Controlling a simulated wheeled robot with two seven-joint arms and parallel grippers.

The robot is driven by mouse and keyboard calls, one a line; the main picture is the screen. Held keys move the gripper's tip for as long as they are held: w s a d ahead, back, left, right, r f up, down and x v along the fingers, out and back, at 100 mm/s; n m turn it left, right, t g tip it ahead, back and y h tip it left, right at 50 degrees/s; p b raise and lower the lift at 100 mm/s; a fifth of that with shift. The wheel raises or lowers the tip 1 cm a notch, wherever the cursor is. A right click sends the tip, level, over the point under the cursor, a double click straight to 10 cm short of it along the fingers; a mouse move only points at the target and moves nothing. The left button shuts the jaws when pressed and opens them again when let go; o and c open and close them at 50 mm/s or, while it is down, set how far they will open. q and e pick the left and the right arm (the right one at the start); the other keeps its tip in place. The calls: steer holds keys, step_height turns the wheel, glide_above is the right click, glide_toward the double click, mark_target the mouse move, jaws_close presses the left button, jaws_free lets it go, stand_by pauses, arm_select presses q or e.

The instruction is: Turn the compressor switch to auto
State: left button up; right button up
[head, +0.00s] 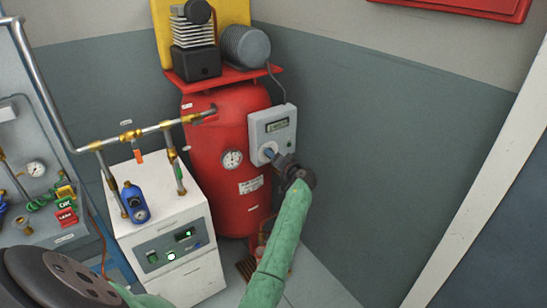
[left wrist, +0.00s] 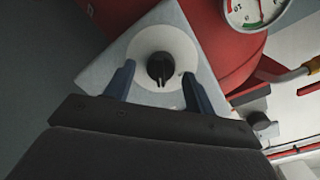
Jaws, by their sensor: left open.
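The compressor (head: 222,140) is a red upright tank with a motor and pump on top. A grey control box (head: 273,123) with a small display is fixed to its right side. The compressor switch is a black rotary knob on a round white plate (left wrist: 176,43); in the left wrist view the knob (left wrist: 160,68) stands between my fingers. My left gripper (left wrist: 158,88) is open, with one blue finger on each side of the knob and a visible gap to both. In the head view my left gripper (head: 271,154) is at the box's lower part and hides the knob. My right gripper is not seen.
A white dryer cabinet (head: 173,245) stands left of the tank, with pipes and a blue filter (head: 135,202) above it. A gauge (head: 232,160) sits on the tank. A grey panel is at far left. Bare wall is to the right.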

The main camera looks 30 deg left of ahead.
arm_select(q)
steer(key=b+v, duration=0.1)
steer(key=v, duration=0.6)
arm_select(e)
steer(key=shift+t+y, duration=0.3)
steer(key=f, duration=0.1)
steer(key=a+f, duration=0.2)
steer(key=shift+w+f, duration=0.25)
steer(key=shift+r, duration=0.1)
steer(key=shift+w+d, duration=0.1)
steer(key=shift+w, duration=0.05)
